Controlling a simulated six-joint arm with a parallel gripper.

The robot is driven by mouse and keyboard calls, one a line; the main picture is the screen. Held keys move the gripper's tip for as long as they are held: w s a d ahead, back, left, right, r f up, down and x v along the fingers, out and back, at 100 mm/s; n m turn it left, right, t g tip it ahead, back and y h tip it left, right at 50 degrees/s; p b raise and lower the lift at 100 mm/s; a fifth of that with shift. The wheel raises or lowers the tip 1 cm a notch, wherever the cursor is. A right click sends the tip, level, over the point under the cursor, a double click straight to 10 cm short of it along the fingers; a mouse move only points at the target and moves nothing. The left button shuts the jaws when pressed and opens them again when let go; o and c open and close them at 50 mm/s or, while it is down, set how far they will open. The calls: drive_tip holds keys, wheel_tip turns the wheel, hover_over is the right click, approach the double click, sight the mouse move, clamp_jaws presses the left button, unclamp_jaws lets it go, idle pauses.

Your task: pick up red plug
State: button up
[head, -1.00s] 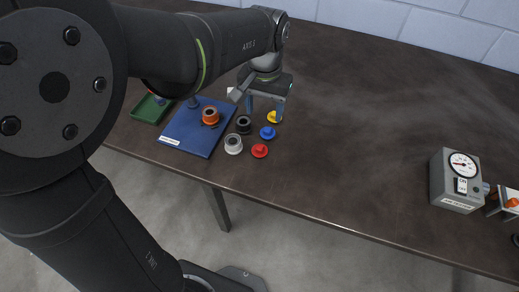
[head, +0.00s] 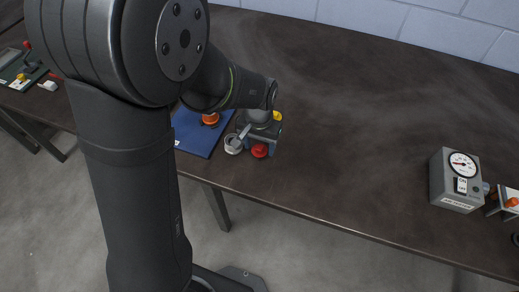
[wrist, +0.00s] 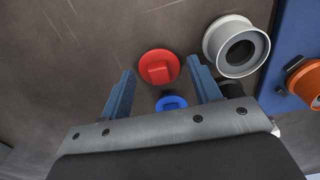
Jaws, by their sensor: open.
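The red plug (head: 259,151) is a round flanged disc with a raised square grip, lying on the dark table. In the wrist view the red plug (wrist: 158,68) shows just beyond the open space between the fingertips. My gripper (wrist: 160,80) is open and empty, with one blue finger on each side. In the head view my gripper (head: 260,143) is above the table at the plugs, and the arm partly covers that area. A blue plug (wrist: 171,103) lies between the fingers, closer to the palm.
A white ring fitting (wrist: 237,49) stands close to the right finger; it also shows in the head view (head: 233,144). A black part (wrist: 232,88) is partly hidden by that finger. An orange fitting (wrist: 305,82) sits on the blue mat (head: 193,137). The table right of the gripper is clear up to a gauge box (head: 455,180).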

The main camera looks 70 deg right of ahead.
drive_tip(key=shift+f, duration=0.65)
drive_tip(key=c, duration=0.8)
drive_tip(key=shift+r, duration=0.1)
